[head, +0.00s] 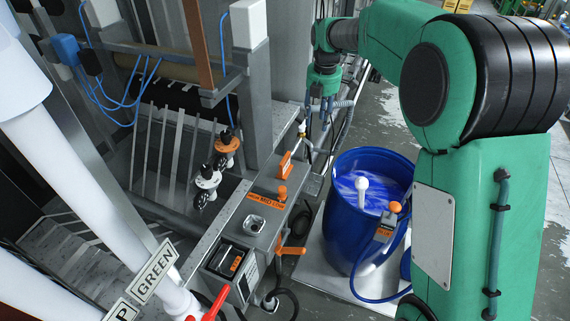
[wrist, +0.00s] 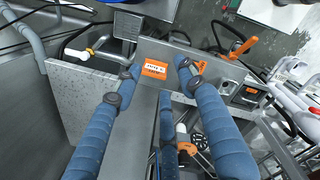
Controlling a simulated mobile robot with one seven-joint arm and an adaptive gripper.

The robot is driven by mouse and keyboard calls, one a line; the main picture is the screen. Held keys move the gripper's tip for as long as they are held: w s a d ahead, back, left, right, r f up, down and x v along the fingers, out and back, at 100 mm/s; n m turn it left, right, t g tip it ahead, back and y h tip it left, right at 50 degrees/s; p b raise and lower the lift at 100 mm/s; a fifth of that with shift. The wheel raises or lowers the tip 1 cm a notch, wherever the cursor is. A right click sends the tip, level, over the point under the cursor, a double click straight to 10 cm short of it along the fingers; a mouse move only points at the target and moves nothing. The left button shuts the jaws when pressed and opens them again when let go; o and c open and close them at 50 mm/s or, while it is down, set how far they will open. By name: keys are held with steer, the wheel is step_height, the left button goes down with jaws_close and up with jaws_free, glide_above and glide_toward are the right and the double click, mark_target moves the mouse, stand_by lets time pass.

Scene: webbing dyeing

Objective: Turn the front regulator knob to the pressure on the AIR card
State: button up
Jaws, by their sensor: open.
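Two small fittings with dark round tops stand beside the machine frame in the head view. The nearer one has a white body (head: 207,180), the farther an orange body (head: 228,143); I cannot tell for sure which is the front regulator knob. An orange card (head: 287,166) stands on the metal beam; it also shows in the wrist view (wrist: 156,70), its print too small to read surely. My gripper (head: 322,100) points down above the beam's far end. In the wrist view my gripper (wrist: 155,74) has its blue fingers spread and empty, with the card showing between the tips.
A blue drum (head: 345,235) of blue liquid stands right of the beam. An orange lever (head: 290,251) sticks out from the beam's side. A control box (head: 225,261) and a GREEN sign (head: 153,271) are nearer. Blue hoses hang around the frame.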

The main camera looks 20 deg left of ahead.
steer(key=w+a+f+n+p, duration=0.1)
steer(key=a+f+n+p, duration=0.2)
steer(key=a+f+n, duration=0.3)
steer(key=a+f, duration=0.3)
steer(key=a, duration=0.4)
steer(key=shift+f+n+g, duration=0.3)
steer(key=shift+g, duration=0.1)
steer(key=shift+w+a+f, duration=0.1)
steer(key=p, duration=0.1)
glide_toward(285, 165)
steer(key=shift+w+a+f, duration=0.55)
steer(key=shift+w+a, duration=0.15)
steer(key=shift+a, duration=0.1)
steer(key=shift+f, duration=0.15)
steer(key=shift+f+p, duration=0.85)
steer(key=shift+f, duration=1.6)
